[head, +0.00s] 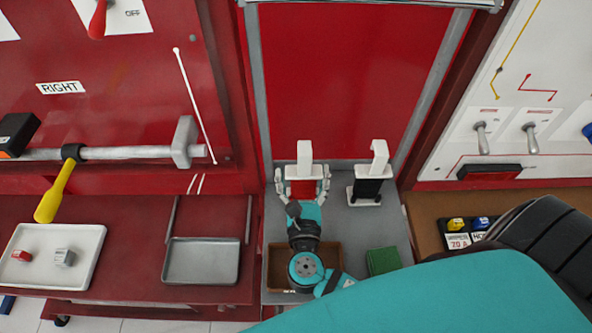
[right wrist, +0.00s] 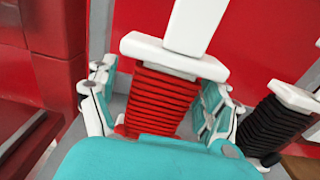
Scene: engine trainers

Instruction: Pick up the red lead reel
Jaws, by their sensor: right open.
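The red lead reel (head: 303,188) stands upright on the grey shelf, with a white top plate and a white upright handle. In the right wrist view its red ribbed winding (right wrist: 160,100) fills the middle. My right gripper (head: 302,176) is open around it, with one finger on each side. In the right wrist view the right gripper (right wrist: 165,90) shows gaps beside the winding; contact is hard to judge. The reel's lower part is hidden by my gripper's palm. My left gripper is not in view.
A black reel (head: 369,190) of the same shape stands close on the right; it also shows in the right wrist view (right wrist: 266,128). A brown box (head: 277,270) and a green block (head: 384,261) lie nearer on the shelf. A red panel (head: 350,80) rises behind.

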